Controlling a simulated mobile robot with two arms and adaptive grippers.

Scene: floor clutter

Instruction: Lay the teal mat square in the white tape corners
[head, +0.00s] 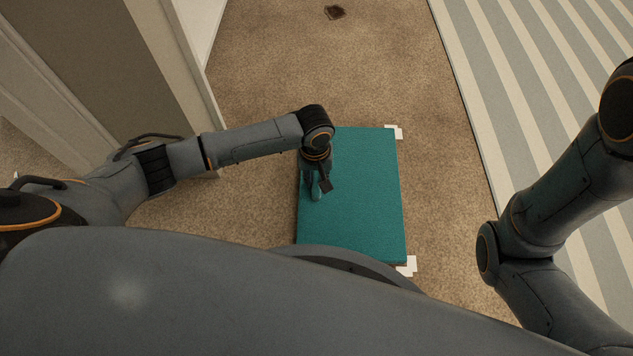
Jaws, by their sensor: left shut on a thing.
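The teal mat (362,200) lies on the brown carpet, its long sides running away from me. A white tape corner (396,131) shows at its far right corner, and another white tape corner (408,267) shows at its near right corner. Both stick out a little past the mat. No tape shows on the left side; my arm and body cover parts there. My left gripper (318,192) points down at the mat's left part and is shut on the mat. Its fingertips are partly hidden by the wrist. My right gripper is out of view; only its arm shows at the right.
A striped grey and white rug (540,90) lies to the right. A cabinet or door frame (130,70) stands at the upper left, near my left arm. Carpet beyond the mat is clear.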

